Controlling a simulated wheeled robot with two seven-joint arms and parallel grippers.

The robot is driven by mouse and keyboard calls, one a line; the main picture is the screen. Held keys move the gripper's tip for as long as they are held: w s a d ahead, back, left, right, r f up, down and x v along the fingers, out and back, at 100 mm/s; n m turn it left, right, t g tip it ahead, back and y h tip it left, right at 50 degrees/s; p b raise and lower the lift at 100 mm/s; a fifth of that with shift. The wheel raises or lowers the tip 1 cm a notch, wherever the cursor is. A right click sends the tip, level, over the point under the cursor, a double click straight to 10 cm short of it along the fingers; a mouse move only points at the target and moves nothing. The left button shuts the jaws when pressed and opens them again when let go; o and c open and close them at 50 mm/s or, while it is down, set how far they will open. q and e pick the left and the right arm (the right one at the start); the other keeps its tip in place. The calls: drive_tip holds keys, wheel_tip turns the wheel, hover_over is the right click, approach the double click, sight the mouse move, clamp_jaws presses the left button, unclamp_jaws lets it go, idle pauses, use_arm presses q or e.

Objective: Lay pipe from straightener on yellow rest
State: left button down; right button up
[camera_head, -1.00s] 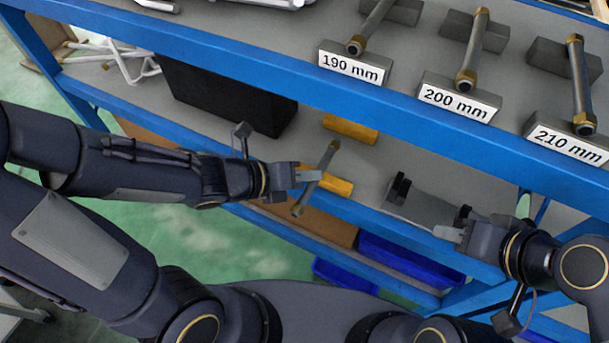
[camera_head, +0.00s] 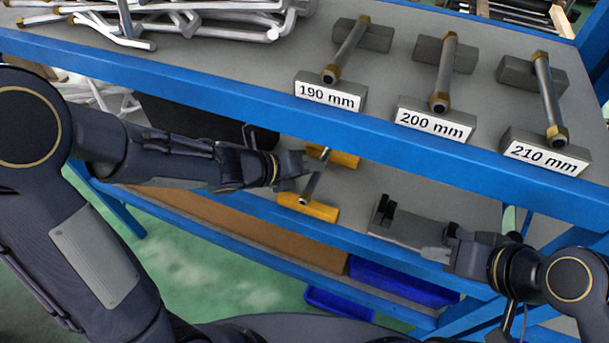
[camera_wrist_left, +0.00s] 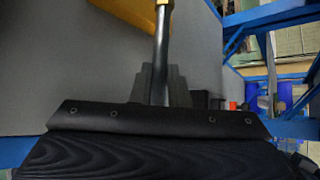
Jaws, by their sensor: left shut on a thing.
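The pipe (camera_head: 316,180) is thin and grey with brass-coloured ends. My left gripper (camera_head: 308,176) is shut on it near its middle. The yellow rest is two separate blocks, a far one (camera_head: 345,159) and a near one (camera_head: 308,207). The pipe's ends line up with both blocks; I cannot tell whether it touches them. The left wrist view shows the pipe (camera_wrist_left: 162,45) between the fingers (camera_wrist_left: 160,88) and part of a yellow block (camera_wrist_left: 118,10). The dark grey straightener (camera_head: 408,226) is to the right. My right gripper (camera_head: 448,245) is at its right end, jaws unclear.
The blue-edged upper shelf (camera_head: 250,98) overhangs the lower shelf. It carries pipes on grey stands labelled 190, 200 and 210 mm, and a pile of bent tubes (camera_head: 180,18). A black box (camera_head: 195,120) stands behind my left arm. Blue bins (camera_head: 400,285) are below.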

use_arm(q)
drive_tip(key=shift+w+d, duration=0.2)
drive_tip(key=shift+w, duration=0.3)
drive_tip(key=shift+w+d+f, duration=0.1)
drive_tip(key=shift+w, duration=0.25)
drive_tip(key=shift+s+f+b, duration=0.1)
drive_tip(key=shift+f+b, duration=1.15)
drive_tip(key=shift+b, duration=0.15)
drive_tip(key=c, duration=1.3)
unclamp_jaws()
drive_tip(key=p+v, duration=0.2)
drive_tip(key=v, duration=0.4)
drive_tip(key=shift+a+r, duration=0.2)
drive_tip(key=shift+r, duration=0.05)
drive_tip(key=shift+s+a+r, duration=0.2)
drive_tip(key=shift+s+a, duration=0.25)
drive_tip(key=shift+a, duration=0.05)
